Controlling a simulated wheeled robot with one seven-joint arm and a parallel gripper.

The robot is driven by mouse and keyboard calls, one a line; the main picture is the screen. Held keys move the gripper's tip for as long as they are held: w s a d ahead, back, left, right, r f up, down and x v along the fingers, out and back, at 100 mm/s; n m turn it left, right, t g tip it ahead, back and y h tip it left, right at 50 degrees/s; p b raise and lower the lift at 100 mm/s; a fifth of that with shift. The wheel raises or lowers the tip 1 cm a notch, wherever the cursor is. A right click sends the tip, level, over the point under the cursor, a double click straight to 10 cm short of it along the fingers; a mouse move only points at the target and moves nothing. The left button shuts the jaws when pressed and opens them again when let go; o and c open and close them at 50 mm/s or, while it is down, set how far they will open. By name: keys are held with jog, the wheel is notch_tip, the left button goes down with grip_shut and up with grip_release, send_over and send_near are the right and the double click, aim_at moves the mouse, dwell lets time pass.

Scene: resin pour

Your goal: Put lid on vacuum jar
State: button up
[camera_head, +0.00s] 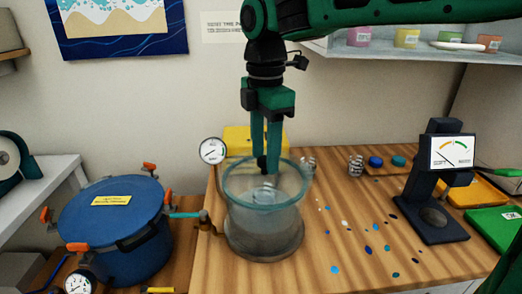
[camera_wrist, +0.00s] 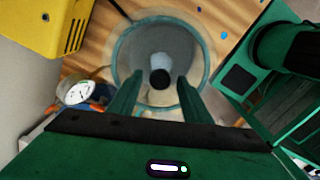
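The vacuum jar (camera_head: 265,232) is a clear glass cylinder on the wooden bench. A clear disc-like lid with a teal edge (camera_head: 238,198) appears to lie level across its top; I cannot tell whether it is fully seated. A black knob (camera_head: 262,163) stands at the lid's middle and also shows in the wrist view (camera_wrist: 160,79). My gripper (camera_head: 266,158) points straight down over the jar, its fingertips at the knob. In the wrist view the fingers (camera_wrist: 159,82) stand apart, with gaps on both sides of the knob. A small cup (camera_head: 264,194) shows dimly inside the jar.
A blue pressure pot (camera_head: 112,215) with orange clamps stands left, joined by a teal hose. A gauge (camera_head: 212,151) rises beside the jar. A yellow box (camera_head: 240,138) is behind.

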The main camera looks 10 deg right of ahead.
aim_at(265, 159)
notch_tip(265, 159, up, 13)
dwell(0.7)
jog(key=shift+d, duration=0.1)
jog(key=s+d+f+m, duration=0.2)
jog(key=d+f+m, duration=0.45)
jog(key=d, duration=0.45)
jog(key=s+d+f+m, duration=0.2)
jog(key=d+f+m, duration=0.5)
jog(key=d, duration=0.5)
jog(key=s+d+f+m, duration=1.1)
jog(key=s+f+m, duration=0.2)
jog(key=s+m, duration=0.2)
jog(key=shift+s+d+f, duration=0.2)
jog(key=shift+s+f, duration=0.15)
jog(key=shift+s, duration=0.55)
